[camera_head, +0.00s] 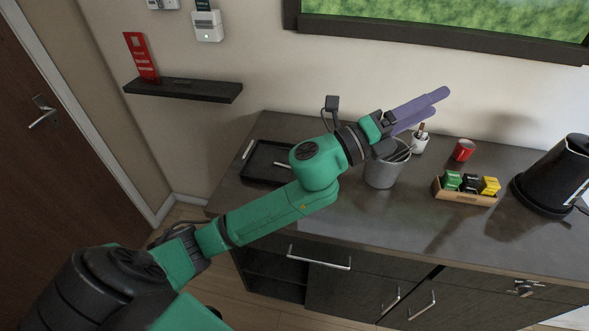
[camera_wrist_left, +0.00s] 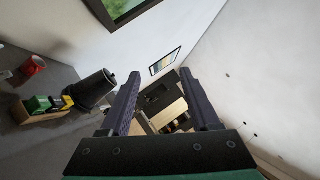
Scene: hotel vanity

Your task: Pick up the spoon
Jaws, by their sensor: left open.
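My left gripper (camera_head: 434,104) reaches in from the left over the back of the counter, with its purple fingers apart and empty. In the left wrist view the gripper (camera_wrist_left: 158,84) shows its two fingers spread with nothing between them. No spoon can be made out for certain. A small white cup (camera_head: 417,147) below the fingers holds a few thin upright items, too small to identify. A thin pale item (camera_head: 283,165) lies on the black tray (camera_head: 251,178), partly behind my arm; I cannot tell what it is. My right gripper is not in view.
A grey bin (camera_head: 382,178) stands under my wrist on the dark counter (camera_head: 400,225). To the right are a red mug (camera_head: 463,150), a wooden box of packets (camera_head: 464,198) and a black kettle (camera_head: 555,175). The counter's front is clear.

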